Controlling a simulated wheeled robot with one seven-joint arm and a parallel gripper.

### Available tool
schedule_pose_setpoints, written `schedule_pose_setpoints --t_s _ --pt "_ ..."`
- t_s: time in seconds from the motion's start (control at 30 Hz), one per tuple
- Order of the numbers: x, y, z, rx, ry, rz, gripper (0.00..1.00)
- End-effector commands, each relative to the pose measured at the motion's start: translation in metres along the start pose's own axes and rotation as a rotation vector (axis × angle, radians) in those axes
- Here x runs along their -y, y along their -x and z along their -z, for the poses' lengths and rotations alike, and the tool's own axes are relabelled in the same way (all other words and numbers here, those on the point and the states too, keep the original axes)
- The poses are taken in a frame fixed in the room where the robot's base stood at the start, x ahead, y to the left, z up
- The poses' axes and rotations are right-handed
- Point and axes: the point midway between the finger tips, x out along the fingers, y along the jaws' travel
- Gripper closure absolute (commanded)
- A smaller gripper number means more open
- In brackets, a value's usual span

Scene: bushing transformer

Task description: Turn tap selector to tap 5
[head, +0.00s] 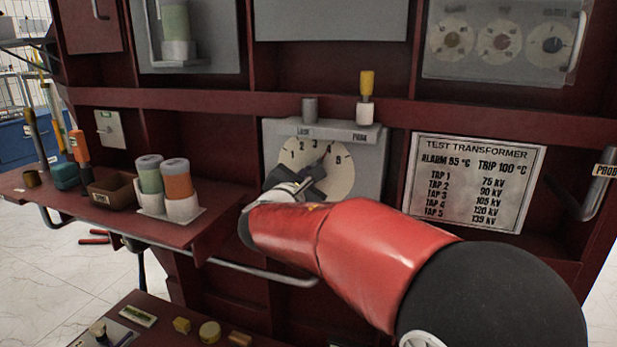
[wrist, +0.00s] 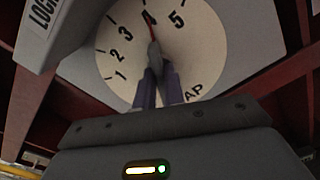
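The tap selector is a pale round dial (head: 340,183) marked 1 to 5 on a grey box; it also shows in the wrist view (wrist: 205,50). Its grey pointer knob (wrist: 154,55) has a red line that points at about 4, short of 5. My gripper (head: 300,185) is at the dial and covers its lower left in the head view. In the wrist view its two fingers (wrist: 158,78) stand close on both sides of the knob's lower part and appear shut on it. The finger contact is partly hidden.
A grey ledge with a LOCK label (wrist: 42,18) overhangs the dial; a yellow-handled pin (head: 367,84) stands on its right. A ratings plate (head: 473,182) is to the right. A side shelf (head: 120,225) holds green and orange cylinders (head: 176,180). A rail runs below.

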Motion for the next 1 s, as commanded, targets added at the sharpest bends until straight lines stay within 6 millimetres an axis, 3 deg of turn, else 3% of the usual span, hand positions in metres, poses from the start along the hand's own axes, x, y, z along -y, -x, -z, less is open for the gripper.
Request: schedule_pose_setpoints --t_s 0.37,1.0 --pt "0.0018 0.0004 0.0024 0.001 -0.036 0.0 1.0" --pt "0.0051 0.0006 0.0046 0.001 -0.431 -0.001 1.0"
